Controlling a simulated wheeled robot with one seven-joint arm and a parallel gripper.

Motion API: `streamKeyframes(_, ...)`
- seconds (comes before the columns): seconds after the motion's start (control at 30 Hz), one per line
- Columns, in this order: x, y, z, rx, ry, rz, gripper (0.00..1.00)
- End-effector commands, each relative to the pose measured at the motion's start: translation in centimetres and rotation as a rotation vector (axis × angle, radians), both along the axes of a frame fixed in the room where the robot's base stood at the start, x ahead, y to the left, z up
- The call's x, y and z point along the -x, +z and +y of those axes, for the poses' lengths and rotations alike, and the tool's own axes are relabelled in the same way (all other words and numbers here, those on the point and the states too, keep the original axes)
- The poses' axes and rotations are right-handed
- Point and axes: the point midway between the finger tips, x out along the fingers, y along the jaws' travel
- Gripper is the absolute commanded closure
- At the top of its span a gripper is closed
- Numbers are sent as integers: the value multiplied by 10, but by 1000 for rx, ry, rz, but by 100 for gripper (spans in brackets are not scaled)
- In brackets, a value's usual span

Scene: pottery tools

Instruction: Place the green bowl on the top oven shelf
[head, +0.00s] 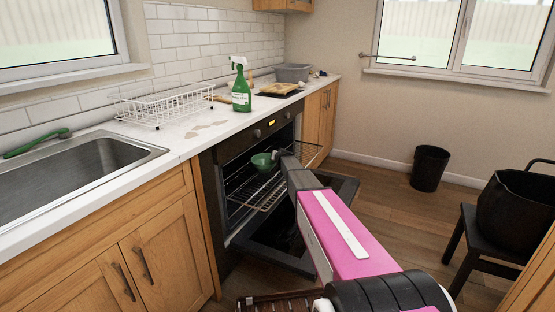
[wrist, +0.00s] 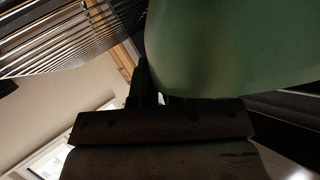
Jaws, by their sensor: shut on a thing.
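The green bowl (head: 262,161) is at the mouth of the oven in the head view, at the end of my arm, above a wire shelf. In the wrist view the bowl (wrist: 240,45) fills the upper right, close to the camera. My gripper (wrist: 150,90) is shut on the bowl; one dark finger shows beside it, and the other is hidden. A wire oven shelf (head: 258,196) shows inside, below the bowl. Wire bars (wrist: 70,35) also show at the upper left of the wrist view.
The counter (head: 195,135) above the oven holds a green spray bottle (head: 241,88), a white dish rack (head: 160,104) and a grey tub (head: 292,73). A black bin (head: 430,168) and a dark chair (head: 475,240) stand at the right. Floor between them and the oven door is free.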

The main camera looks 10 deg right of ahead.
Motion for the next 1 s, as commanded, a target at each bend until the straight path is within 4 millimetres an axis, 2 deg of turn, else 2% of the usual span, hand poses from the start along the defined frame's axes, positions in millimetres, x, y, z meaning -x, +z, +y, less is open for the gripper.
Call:
streamKeyframes(0.1,0,-2,0,-2,-1,-1,100)
streamKeyframes(0.13,0,-2,0,0,0,0,81)
streamKeyframes(0.2,0,-2,0,0,0,0,65)
streamKeyframes(0.57,0,1,0,0,0,0,65)
streamKeyframes(0.67,7,3,-1,0,0,0,65)
streamKeyframes(0.87,33,15,-2,0,0,0,65)
streamKeyframes(1.0,59,28,-5,0,0,-1,65)
